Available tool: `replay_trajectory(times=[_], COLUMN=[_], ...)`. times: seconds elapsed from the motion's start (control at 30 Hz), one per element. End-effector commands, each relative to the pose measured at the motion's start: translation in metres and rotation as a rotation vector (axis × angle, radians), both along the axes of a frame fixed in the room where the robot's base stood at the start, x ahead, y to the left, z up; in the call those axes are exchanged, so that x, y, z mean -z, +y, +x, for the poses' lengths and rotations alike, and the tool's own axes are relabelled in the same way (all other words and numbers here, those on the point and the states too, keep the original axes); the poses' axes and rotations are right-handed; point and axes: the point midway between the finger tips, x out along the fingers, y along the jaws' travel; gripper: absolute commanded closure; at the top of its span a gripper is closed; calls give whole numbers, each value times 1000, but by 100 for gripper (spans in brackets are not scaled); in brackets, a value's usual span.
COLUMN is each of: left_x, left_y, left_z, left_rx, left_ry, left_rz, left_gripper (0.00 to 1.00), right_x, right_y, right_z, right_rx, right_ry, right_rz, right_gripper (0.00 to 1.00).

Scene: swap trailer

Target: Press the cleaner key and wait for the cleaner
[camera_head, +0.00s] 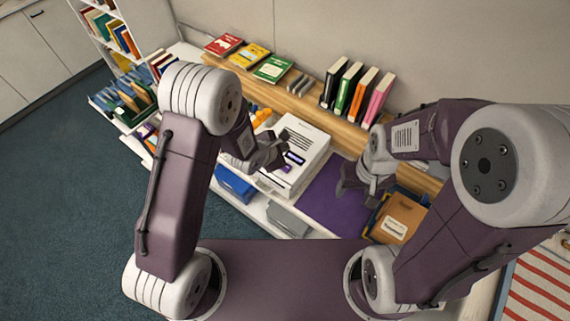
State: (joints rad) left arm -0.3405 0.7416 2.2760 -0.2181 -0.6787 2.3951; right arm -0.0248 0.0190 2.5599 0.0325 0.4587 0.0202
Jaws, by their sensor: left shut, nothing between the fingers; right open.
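A white box-shaped unit (314,142) with printed text on top stands on the middle of the shelf unit. Small purple patches (295,158) show on its face, close to my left gripper; I cannot tell which is the cleaner key. My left gripper (274,158) is shut and empty, over the left front part of the white unit. It partly hides that face, and I cannot tell whether it touches. My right gripper (358,190) is open and empty, over a purple mat (325,199) to the right of the unit. I cannot make out a cleaner.
Red, yellow and green books (247,56) lie on the wooden top shelf, with several upright books (355,92) to their right. A blue bin (235,184) and grey bin (288,219) sit below. A brown folder (398,217) lies at right. Blue carpet (60,190) is clear at left.

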Motion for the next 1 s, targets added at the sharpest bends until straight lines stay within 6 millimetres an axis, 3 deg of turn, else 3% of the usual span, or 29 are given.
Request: replay_trajectory(times=[0.43, 1.0], left_x=[12, 86], left_y=[0, 0], left_z=[0, 0], left_rx=[-1, 0], left_ry=[0, -1], left_rz=[1, 1], left_gripper=[100, 100], right_x=[12, 79], right_y=[0, 0], right_z=[0, 0], right_rx=[0, 0], right_ry=[0, 0], right_rz=[0, 0], right_gripper=[40, 40])
